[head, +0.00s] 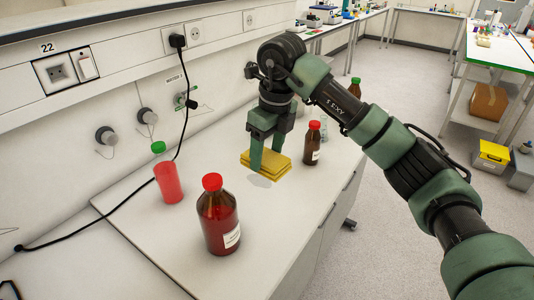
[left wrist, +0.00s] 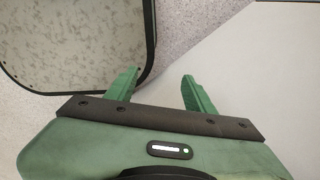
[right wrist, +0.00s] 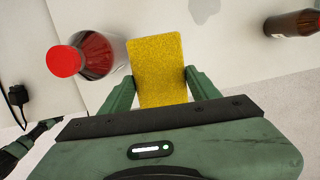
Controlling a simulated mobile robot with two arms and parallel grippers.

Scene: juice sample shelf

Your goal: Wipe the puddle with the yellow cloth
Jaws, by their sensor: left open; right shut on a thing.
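The yellow cloth (head: 282,172) lies flat on the white counter, looking like a folded pad. My right gripper (head: 266,158) points down at it and is shut on it. In the right wrist view the cloth (right wrist: 158,65) sits between the two fingers of my right gripper (right wrist: 160,85). The puddle (head: 260,181) is a small pale grey patch just in front of the cloth in the head view. A grey patch at the top of the right wrist view looks like the puddle (right wrist: 204,8). My left gripper (left wrist: 160,88) is open and empty, and out of the head view.
A large red-capped brown bottle (head: 218,220) stands in front of the puddle. A red bottle with a green cap (head: 168,180) stands at left. A small brown bottle (head: 312,148) stands right of the cloth. A black cable (head: 110,220) crosses the counter's left part.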

